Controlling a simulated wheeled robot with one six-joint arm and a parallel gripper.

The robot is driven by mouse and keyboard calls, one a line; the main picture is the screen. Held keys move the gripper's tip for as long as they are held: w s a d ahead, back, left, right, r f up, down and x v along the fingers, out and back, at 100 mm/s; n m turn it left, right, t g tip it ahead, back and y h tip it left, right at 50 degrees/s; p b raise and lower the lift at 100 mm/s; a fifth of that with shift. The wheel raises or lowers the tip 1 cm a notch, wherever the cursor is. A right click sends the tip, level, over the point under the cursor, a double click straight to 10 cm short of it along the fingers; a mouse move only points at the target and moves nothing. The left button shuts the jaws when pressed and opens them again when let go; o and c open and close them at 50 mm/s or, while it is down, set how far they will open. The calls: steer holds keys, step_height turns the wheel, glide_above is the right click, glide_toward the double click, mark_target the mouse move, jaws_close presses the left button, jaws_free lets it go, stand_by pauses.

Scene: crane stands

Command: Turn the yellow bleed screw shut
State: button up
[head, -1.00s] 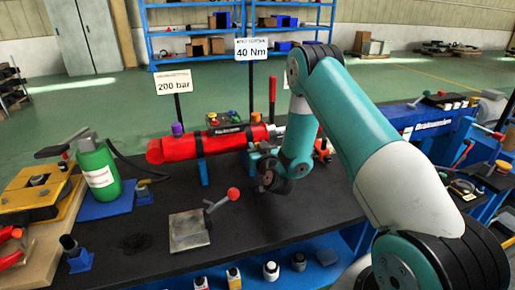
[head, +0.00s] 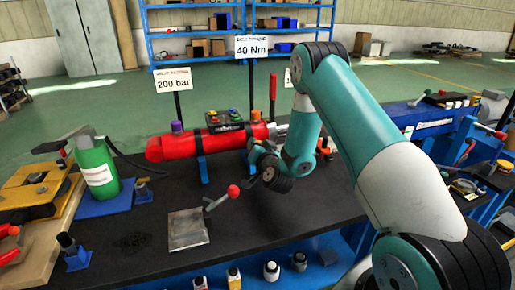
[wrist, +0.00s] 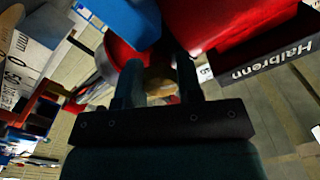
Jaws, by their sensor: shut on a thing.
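The yellow bleed screw (wrist: 160,86) shows as a small dull-yellow piece between my fingertips in the wrist view, dark and partly covered by the fingers. My gripper (wrist: 159,74) is shut on it, just beside the red cylinder (wrist: 220,22) with its dark name plate. In the head view the red cylinder (head: 175,147) lies across its blue supports on the dark bench, and my gripper (head: 254,153) is at its right part, below it. My wrist hides the screw in the head view.
A green bottle (head: 97,172) stands at left. Signs reading 200 bar (head: 173,80) and 40 Nm (head: 251,46) rise behind the cylinder. A blue support (wrist: 128,18) is close to my fingers.

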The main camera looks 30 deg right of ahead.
steer(key=shift+m, duration=0.9)
steer(key=o, duration=0.9)
steer(key=shift+s, duration=0.1)
